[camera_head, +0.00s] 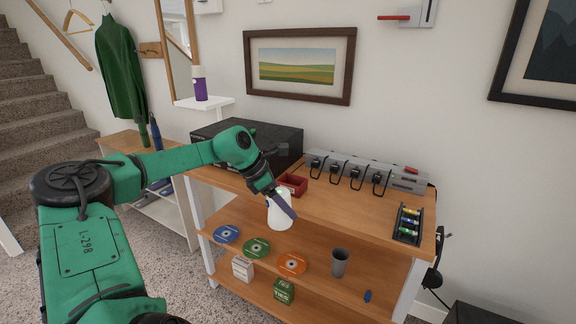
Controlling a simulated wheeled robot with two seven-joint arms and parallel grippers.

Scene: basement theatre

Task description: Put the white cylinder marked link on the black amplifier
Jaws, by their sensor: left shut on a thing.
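A white, rounded cylinder-like piece (279,214) is in my left gripper (281,199), which is shut on it. It hangs in front of the bench's front edge, with the lower shelf behind it in the picture. No marking on it can be read from here. The black amplifier (212,129) is a wide dark box on the left end of the wooden bench top. My left forearm and wrist cover part of its front. My left gripper is in front of the amplifier and to its lower right. My right gripper is not in view.
A red open box (293,185) is beside the amplifier. A grey unit with black handles (350,172) runs along the bench's back. A black rack (407,225) stands right. Coloured discs (292,264), small boxes (284,291) and a grey cup (340,262) are on the lower shelves.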

